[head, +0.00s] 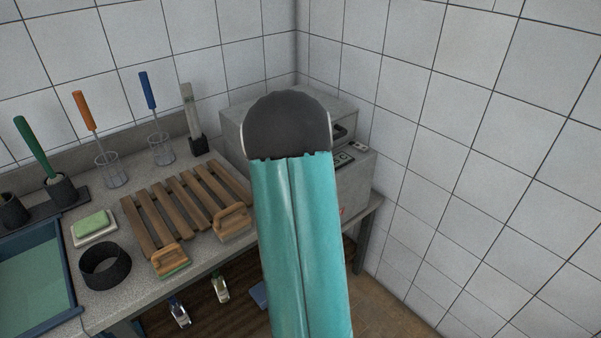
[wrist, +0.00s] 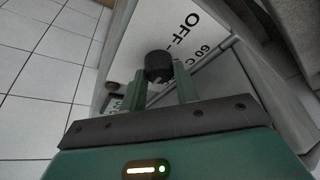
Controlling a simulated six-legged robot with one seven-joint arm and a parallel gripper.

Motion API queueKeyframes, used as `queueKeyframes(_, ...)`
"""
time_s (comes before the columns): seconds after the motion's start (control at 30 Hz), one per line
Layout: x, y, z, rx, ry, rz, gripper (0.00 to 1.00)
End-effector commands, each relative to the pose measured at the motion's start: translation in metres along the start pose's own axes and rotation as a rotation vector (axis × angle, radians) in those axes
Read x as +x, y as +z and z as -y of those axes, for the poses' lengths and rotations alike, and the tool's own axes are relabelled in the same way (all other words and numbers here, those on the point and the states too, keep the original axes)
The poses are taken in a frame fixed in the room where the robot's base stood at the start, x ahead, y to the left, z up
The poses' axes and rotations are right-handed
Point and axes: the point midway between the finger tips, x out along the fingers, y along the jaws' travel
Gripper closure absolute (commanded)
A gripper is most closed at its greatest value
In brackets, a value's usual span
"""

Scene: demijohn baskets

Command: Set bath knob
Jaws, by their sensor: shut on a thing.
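The bath is a grey box (head: 233,118) at the back corner of the bench in the head view, partly hidden by my arm. In the wrist view its light panel (wrist: 143,28) carries the markings "OFF" and "60 C". The dark round knob (wrist: 159,63) sits on this panel, close to the markings. My gripper (wrist: 163,85) has its two green fingers on either side of the knob and is shut on it. The knob's pointer cannot be made out. In the head view my arm hides the gripper and the knob.
A wooden slatted rack (head: 185,205) with brushes lies left of the bath. A black ring (head: 105,267), a green soap block (head: 93,223) and a blue-rimmed basin (head: 35,275) are farther left. Upright tools stand along the back. A tiled wall (head: 480,150) closes the right side.

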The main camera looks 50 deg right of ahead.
Motion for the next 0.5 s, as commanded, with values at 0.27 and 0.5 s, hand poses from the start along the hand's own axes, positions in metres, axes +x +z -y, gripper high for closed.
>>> queueKeyframes(0.27, 0.0005, 0.0010, 0.0002, 0.010, 0.003, 0.003, 0.92)
queueKeyframes(0.5, 0.0005, 0.0009, 0.0002, 0.009, 0.003, 0.003, 0.50)
